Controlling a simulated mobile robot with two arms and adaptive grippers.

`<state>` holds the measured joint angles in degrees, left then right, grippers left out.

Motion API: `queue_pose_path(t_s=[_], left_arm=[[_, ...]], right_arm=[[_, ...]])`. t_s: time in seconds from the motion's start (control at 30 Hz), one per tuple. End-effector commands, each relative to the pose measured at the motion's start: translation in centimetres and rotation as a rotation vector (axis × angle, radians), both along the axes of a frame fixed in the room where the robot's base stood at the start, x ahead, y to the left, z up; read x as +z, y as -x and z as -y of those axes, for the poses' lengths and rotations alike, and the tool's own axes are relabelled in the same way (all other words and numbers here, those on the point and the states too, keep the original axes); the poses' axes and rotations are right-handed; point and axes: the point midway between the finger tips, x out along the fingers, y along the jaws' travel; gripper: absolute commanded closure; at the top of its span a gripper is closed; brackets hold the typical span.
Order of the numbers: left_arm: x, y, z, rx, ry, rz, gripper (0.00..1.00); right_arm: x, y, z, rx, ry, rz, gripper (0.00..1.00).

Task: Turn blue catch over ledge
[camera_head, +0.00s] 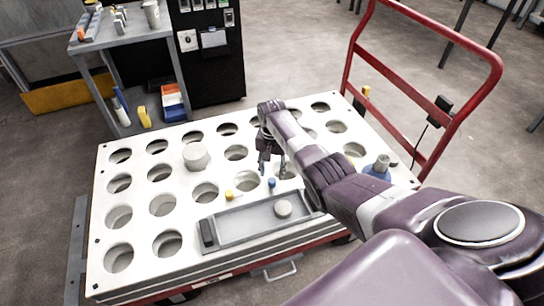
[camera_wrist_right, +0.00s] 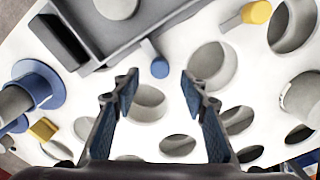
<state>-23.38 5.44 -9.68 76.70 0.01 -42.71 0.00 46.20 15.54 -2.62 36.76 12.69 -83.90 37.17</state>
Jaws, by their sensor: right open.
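A grey rectangular tray (camera_head: 215,238) lies on the white plate with round holes; its edge also shows in the right wrist view (camera_wrist_right: 110,45). The blue catch (camera_head: 272,183) is a short grey bar with a blue round end, beside the tray's far edge. In the right wrist view its blue end (camera_wrist_right: 160,68) lies ahead of the fingertips, roughly midway between them, and its bar points to the tray edge. A yellow catch (camera_head: 229,194) sits further left along that edge. My right gripper (camera_head: 270,165) is open and empty above the plate, close to the blue catch.
The white plate (camera_head: 110,251) has several open holes. A pale round block (camera_head: 196,157) stands on it. A blue flanged piece (camera_head: 377,170) stands at the right, beside my right arm. A red cart handle (camera_head: 437,101) rises behind. A pale disc (camera_head: 283,208) lies in the tray.

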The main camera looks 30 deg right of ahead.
Motion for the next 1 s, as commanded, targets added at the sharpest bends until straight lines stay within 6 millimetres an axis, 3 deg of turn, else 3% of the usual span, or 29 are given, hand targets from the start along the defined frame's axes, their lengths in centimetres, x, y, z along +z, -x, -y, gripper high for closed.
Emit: queue_pose_path(t_s=[0.2,0.4,0.6,1.0], left_arm=[[0.0,0.0,0.0,-0.001,0.000,0.000,1.00],[0.0,0.0,0.0,-0.001,-0.001,0.000,1.00],[0.0,0.0,0.0,-0.001,-0.001,0.000,1.00],[0.0,0.0,0.0,-0.001,-0.001,0.000,1.00]], right_arm=[[4.2,-0.2,0.1,-0.002,0.001,0.006,0.60],[7.0,-0.1,0.1,-0.001,0.001,0.003,0.60],[7.9,0.0,0.0,-0.001,0.000,0.001,0.60],[7.9,0.0,0.1,-0.002,0.000,0.001,0.60]])
